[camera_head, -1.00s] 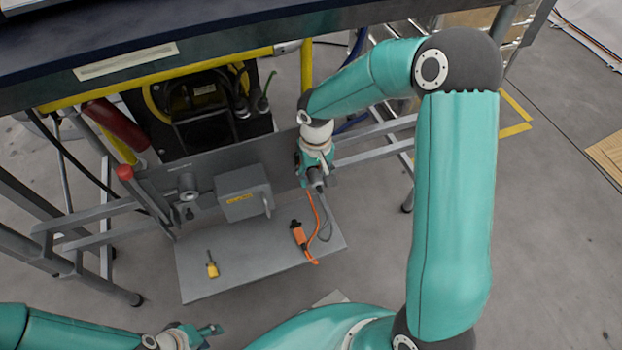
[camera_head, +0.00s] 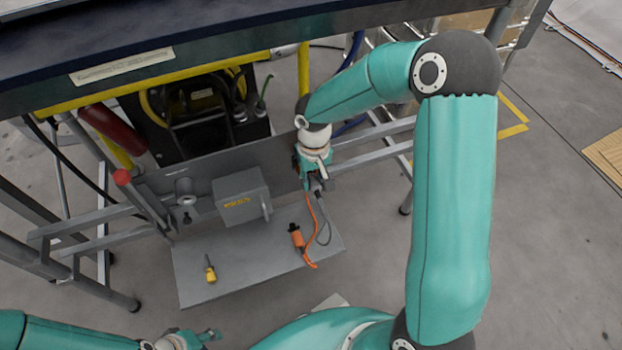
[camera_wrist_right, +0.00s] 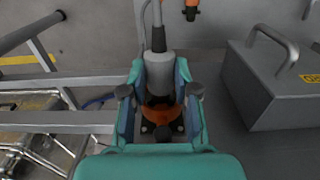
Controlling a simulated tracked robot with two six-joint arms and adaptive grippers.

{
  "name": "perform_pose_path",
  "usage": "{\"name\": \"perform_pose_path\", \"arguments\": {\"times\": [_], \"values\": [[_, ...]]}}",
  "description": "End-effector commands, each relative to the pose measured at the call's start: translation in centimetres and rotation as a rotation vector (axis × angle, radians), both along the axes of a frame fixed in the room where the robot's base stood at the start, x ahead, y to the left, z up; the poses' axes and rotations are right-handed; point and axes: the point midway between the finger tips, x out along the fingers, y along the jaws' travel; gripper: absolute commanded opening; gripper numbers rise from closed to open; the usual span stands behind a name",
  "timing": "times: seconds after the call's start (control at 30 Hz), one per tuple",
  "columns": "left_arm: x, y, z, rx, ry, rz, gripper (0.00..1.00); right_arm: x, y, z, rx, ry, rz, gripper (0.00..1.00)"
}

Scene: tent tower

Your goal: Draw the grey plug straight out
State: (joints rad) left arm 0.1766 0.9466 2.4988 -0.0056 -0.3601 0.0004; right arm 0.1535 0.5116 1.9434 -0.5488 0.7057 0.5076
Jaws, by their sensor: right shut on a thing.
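The grey plug (camera_wrist_right: 158,70) shows in the right wrist view as a pale grey body with a dark collar and a grey cable at its top end. My right gripper (camera_wrist_right: 158,98) is shut on it, one teal finger on each side. An orange part lies deeper between the fingers, partly hidden. In the head view my right gripper (camera_head: 314,178) is in front of the right part of the grey back panel, covering most of the plug; whether the plug is still seated is hidden. My left gripper (camera_head: 208,337) hangs at the bottom edge, away from the panel; its jaw opening is unclear.
A grey box with a handle (camera_head: 239,196) stands beside my right gripper. An orange connector (camera_head: 297,238) and a yellow-handled tool (camera_head: 210,271) are on the grey shelf (camera_head: 250,265). A red-knobbed lever (camera_head: 123,178) is at left. Metal rails run behind the right gripper.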

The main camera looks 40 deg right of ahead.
Motion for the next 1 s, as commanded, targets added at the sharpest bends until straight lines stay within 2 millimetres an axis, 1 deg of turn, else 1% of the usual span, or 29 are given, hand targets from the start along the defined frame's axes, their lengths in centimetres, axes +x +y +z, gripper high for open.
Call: {"name": "perform_pose_path", "arguments": {"times": [0.7, 1.0], "values": [[0.0, 0.0, -1.5, 0.0, 0.0, 0.0, 0.4, -2.9, 0.7, -0.1, -0.001, 0.001, 0.0, 0.0], [0.0, 0.0, -1.6, 0.0, 0.0, 0.0, 0.4, -3.4, 0.8, 0.0, -0.001, 0.001, 0.0, 0.0]]}}
